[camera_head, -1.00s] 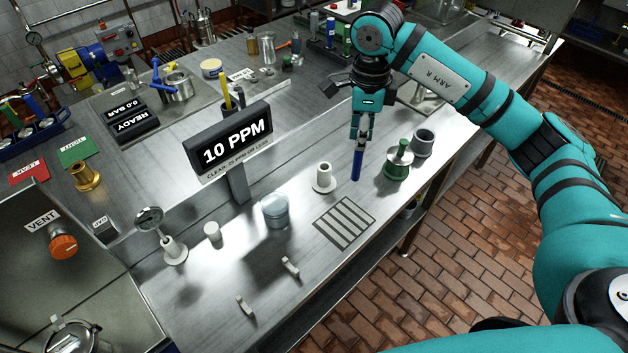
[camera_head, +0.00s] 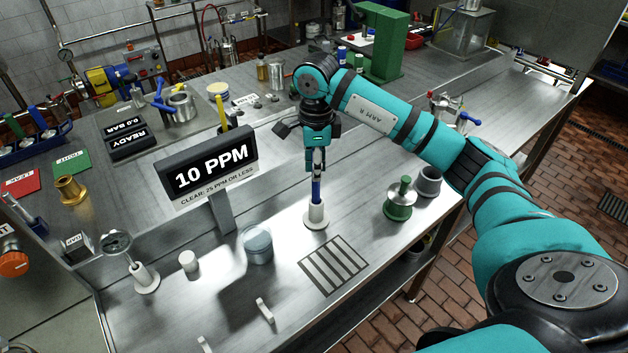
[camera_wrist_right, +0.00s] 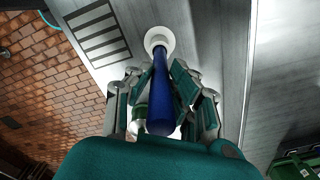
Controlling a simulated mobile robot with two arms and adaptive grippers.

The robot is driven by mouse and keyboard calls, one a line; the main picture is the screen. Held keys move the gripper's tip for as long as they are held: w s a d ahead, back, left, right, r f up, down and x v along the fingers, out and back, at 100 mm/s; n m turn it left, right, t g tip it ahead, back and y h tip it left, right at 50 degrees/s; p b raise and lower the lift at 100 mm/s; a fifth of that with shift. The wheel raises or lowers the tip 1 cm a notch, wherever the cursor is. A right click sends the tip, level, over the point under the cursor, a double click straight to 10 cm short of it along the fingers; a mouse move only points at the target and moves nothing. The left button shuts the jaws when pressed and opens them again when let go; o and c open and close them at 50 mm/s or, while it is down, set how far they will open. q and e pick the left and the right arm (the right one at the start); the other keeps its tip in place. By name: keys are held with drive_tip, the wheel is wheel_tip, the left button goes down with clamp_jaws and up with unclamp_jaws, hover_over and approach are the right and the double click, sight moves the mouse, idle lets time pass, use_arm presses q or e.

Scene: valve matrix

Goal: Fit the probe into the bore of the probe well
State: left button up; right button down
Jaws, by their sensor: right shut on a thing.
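The blue probe (camera_head: 316,191) hangs upright in my right gripper (camera_head: 316,170), which is shut on it. The probe well (camera_head: 316,216) is a white flanged post on the steel bench, directly below the probe. The probe's lower end is at the well's top; I cannot tell how far it is inside the bore. In the right wrist view the blue probe (camera_wrist_right: 161,95) runs from between the fingers to the white well (camera_wrist_right: 159,38), whose rim shows around the tip. My left gripper is not in view.
The 10 PPM display (camera_head: 208,168) stands left of the well. A grey-lidded jar (camera_head: 257,245) and a slotted drain (camera_head: 333,267) are in front. A green weight-like piece (camera_head: 400,200) and a grey cup (camera_head: 428,182) stand to the right.

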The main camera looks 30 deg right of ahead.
wheel_tip(320, 180, down, 4)
drive_tip(key=shift+r+p, duration=0.15)
drive_tip(key=shift+p, duration=0.35)
drive_tip(key=shift+d+f, duration=0.1)
drive_tip(key=shift+f, duration=0.2)
drive_tip(key=c, duration=1.2)
unclamp_jaws()
drive_tip(key=shift+r, duration=0.1)
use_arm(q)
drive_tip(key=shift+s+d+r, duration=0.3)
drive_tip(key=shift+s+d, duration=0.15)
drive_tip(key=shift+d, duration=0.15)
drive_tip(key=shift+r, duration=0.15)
use_arm(e)
drive_tip(key=shift+r, duration=0.1)
